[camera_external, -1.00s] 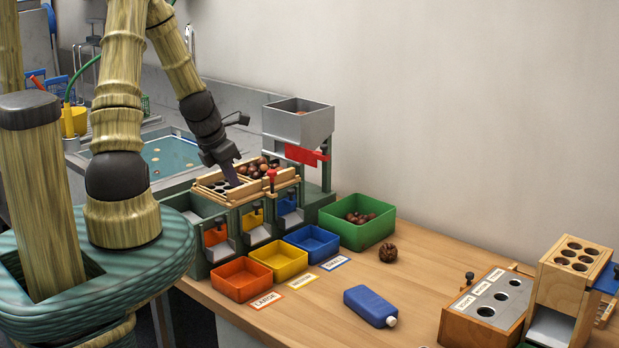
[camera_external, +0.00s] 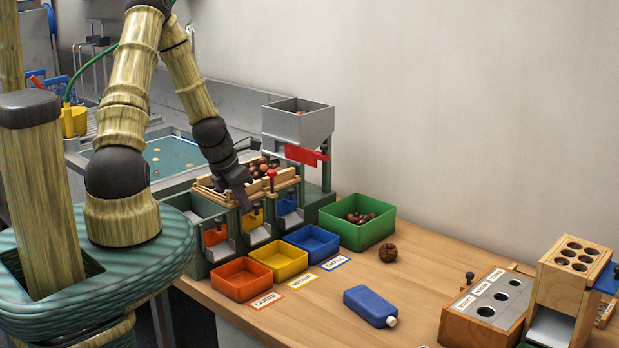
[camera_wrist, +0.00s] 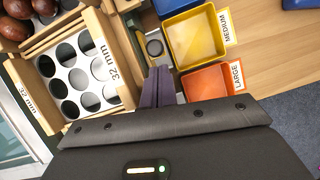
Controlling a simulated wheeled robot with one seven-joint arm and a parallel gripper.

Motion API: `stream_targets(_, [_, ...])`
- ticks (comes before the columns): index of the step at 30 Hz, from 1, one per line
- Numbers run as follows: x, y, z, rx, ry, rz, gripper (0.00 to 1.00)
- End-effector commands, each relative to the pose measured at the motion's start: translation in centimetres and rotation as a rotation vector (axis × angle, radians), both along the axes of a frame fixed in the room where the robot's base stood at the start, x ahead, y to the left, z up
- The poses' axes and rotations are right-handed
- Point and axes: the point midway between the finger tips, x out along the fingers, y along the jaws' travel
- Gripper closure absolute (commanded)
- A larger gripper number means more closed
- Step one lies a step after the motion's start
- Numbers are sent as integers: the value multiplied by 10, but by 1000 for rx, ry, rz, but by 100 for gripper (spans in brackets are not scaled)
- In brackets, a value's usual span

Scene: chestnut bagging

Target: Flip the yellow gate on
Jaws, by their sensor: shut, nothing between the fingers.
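The yellow gate (camera_external: 252,219) is an upright panel in the middle bay of the green sorting stand, above the yellow bin (camera_external: 278,261). My gripper (camera_external: 245,205) is shut and empty, pointing down in front of the wooden sieve tray, close to the top of the yellow gate and partly covering it.
The sieve tray (camera_wrist: 118,61), marked 32 mm, holds chestnuts at one end. The orange gate (camera_external: 215,236) and blue gate (camera_external: 287,206) flank the yellow one. Orange (camera_external: 240,279) and blue (camera_external: 312,242) bins stand in front. A grey hopper (camera_external: 298,122) rises behind.

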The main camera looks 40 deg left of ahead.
Motion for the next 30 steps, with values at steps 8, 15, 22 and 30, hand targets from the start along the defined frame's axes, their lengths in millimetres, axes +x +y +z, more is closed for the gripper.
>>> stream_targets(8, [10, -2, -24, 0, 1, -1, 100])
stream_targets(15, [11, -2, -26, 0, 0, -1, 100])
stream_targets(22, [11, -1, -19, 1, 0, -1, 100])
stream_targets(30, [11, -1, 11, 1, 0, -1, 100])
